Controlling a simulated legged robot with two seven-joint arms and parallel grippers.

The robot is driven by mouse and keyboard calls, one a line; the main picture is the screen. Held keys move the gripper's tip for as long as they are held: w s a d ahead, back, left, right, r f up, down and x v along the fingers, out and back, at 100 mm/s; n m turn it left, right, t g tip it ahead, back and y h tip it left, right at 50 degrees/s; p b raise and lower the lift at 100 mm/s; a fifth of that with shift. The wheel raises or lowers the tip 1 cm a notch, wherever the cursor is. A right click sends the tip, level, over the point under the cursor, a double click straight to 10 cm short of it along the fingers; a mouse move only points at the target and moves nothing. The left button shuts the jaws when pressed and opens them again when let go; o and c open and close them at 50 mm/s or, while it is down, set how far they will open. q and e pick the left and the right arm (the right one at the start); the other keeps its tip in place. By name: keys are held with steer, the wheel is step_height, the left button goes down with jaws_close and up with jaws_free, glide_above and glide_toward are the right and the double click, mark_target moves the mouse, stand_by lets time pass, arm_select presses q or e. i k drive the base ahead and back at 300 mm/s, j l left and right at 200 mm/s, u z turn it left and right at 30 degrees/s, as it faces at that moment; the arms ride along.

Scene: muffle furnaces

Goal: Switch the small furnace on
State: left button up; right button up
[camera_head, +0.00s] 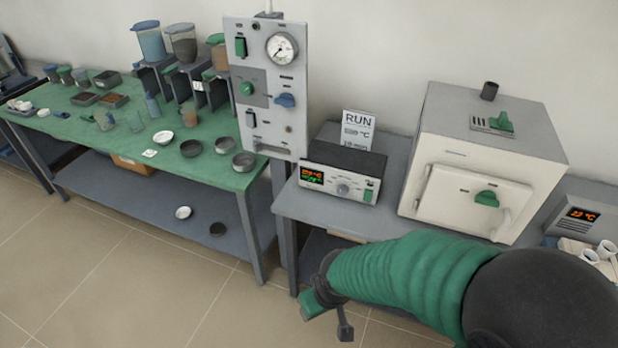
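A white box furnace (470,165) stands on the grey bench, its front door (462,200) shut, with a green handle (487,198) on the door. Left of it is a controller (342,174) with a lit display (313,176), a round knob (343,189) and a green switch (369,191) at its right end. The switch's position is too small to tell. My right gripper (327,317) is in front of and below the bench edge, apart from the controller, with its fingers spread and nothing between them. My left gripper is out of view.
A sign reading RUN (358,130) stands behind the controller. A tall panel (268,95) with a gauge, knobs and switches rises to its left. Another unit (582,213) with a lit display is at the right. A green-topped table (110,125) holds dishes and jars.

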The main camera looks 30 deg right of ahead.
mark_target(368, 193)
steer(key=z, duration=1.35)
